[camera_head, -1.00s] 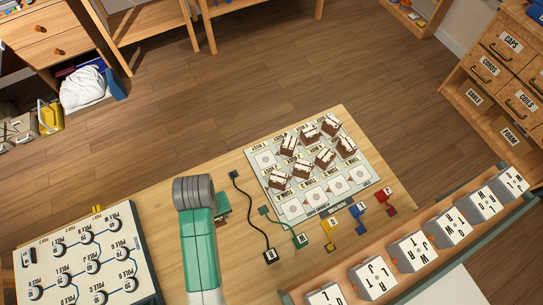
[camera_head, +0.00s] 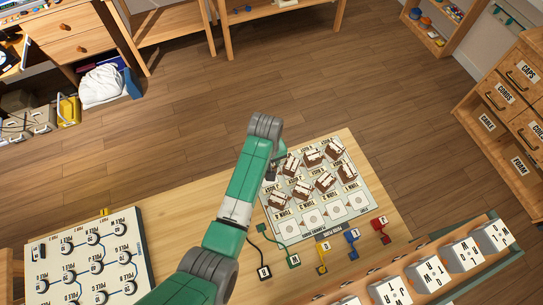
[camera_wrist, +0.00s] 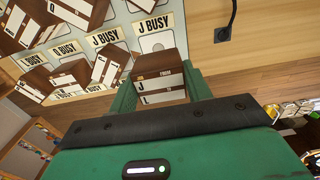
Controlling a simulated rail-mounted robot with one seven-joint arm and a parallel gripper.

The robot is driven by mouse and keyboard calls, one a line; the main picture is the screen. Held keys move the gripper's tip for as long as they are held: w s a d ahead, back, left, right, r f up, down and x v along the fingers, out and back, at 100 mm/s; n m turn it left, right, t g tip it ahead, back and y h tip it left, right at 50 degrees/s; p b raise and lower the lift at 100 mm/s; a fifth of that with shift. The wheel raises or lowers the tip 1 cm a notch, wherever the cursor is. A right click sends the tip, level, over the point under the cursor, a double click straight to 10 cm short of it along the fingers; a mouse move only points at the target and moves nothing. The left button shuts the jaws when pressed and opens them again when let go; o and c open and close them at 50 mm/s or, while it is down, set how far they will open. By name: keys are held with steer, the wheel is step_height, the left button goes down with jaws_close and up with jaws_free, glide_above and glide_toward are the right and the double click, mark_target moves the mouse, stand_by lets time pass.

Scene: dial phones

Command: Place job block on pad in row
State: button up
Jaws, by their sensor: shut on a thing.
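My gripper (camera_wrist: 158,92) is shut on a brown block (camera_wrist: 160,80) with white lettered labels; the top label reads J and FROM. In the head view my arm (camera_head: 250,175) reaches up to the left edge of the pad sheet (camera_head: 366,203), and the gripper is mostly hidden there. In the wrist view a bare pale pad (camera_wrist: 158,42) with a circle lies beyond the block, under a J BUSY label. The block partly covers it; I cannot tell whether they touch.
Several brown blocks (camera_head: 325,181) stand on the sheet. A row of pads (camera_head: 335,208) at its front is bare. Coloured corded plugs (camera_head: 352,236) lie in front. A pole board (camera_head: 95,260) is at left, and a rack of grey lettered blocks (camera_head: 464,254) at front right.

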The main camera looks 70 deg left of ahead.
steer(key=shift+f+b, duration=0.55)
steer(key=shift+f, duration=2.7)
steer(key=o, duration=0.7)
step_height(320, 180, up, 12)
steer(key=shift+r+p, duration=0.2)
steer(key=shift+p, duration=1)
